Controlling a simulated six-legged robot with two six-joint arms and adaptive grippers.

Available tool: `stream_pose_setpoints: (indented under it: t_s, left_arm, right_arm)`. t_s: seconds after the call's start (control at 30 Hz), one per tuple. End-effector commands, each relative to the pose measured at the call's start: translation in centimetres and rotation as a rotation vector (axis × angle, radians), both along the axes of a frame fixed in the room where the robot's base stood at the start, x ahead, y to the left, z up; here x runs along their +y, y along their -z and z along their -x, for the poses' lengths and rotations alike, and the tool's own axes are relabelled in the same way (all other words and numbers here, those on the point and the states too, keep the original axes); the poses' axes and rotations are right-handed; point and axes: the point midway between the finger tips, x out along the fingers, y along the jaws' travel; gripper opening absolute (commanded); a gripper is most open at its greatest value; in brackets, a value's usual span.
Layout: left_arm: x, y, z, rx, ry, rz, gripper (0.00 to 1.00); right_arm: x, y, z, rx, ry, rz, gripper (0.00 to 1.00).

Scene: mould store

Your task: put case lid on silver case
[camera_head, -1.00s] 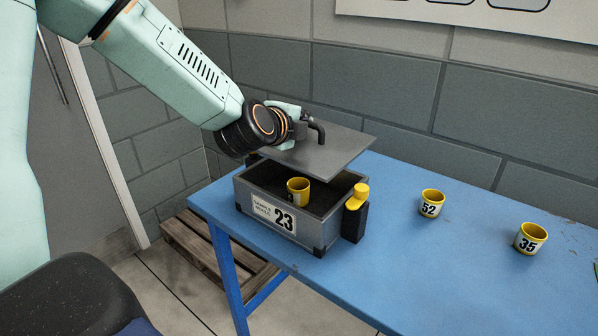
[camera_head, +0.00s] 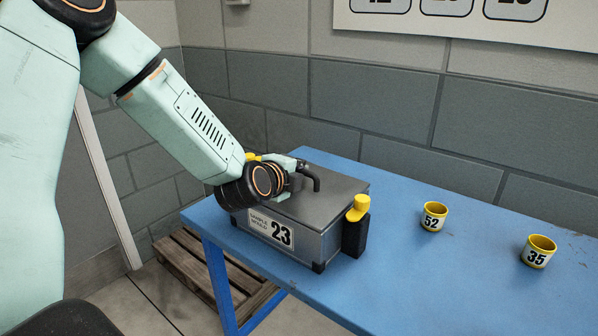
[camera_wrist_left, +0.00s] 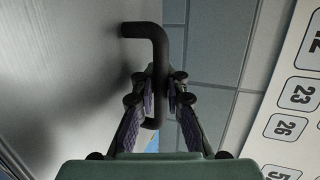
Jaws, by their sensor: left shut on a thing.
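The silver case (camera_head: 318,246) with the "23" label stands on the blue table. The grey case lid (camera_head: 335,203) lies flat over the case's opening and appears to rest on its rim; the inside of the case is hidden. My left gripper (camera_head: 304,178) is shut on the black bent handle of the lid, and in the left wrist view the fingers (camera_wrist_left: 160,95) close around the handle (camera_wrist_left: 155,45). The lid's surface (camera_wrist_left: 65,75) fills the left of that view. My right gripper is not in view.
A yellow latch (camera_head: 358,208) stands at the case's right side, and another yellow part shows behind my wrist. Two yellow cups, "52" (camera_head: 434,216) and "35" (camera_head: 538,251), stand on the blue table (camera_head: 420,280) to the right. A wooden pallet (camera_head: 205,272) lies below.

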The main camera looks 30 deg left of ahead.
Motion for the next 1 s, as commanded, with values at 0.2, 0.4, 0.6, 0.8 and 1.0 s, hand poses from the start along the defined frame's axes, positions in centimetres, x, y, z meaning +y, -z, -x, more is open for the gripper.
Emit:
stream_pose_setpoints:
  t_s: [0.2, 0.4, 0.6, 0.8, 1.0]
  left_arm:
    - [0.0, 0.5, 0.0, 0.001, 0.0, -0.001, 0.11]
    - [0.0, 0.5, 0.0, 0.001, 0.0, -0.001, 0.28]
    - [0.0, 0.5, 0.0, 0.002, 0.0, 0.0, 0.36]
    - [0.0, 0.5, 0.0, 0.002, 0.001, 0.001, 0.36]
    - [-0.1, -0.5, 0.9, 0.003, -0.001, 0.005, 0.36]
  right_arm:
    - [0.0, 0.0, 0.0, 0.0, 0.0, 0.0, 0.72]
    - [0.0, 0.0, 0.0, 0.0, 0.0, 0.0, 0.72]
    - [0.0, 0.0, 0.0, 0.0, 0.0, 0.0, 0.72]
    - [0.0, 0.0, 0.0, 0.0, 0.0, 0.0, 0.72]
    - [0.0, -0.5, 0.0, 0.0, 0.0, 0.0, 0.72]
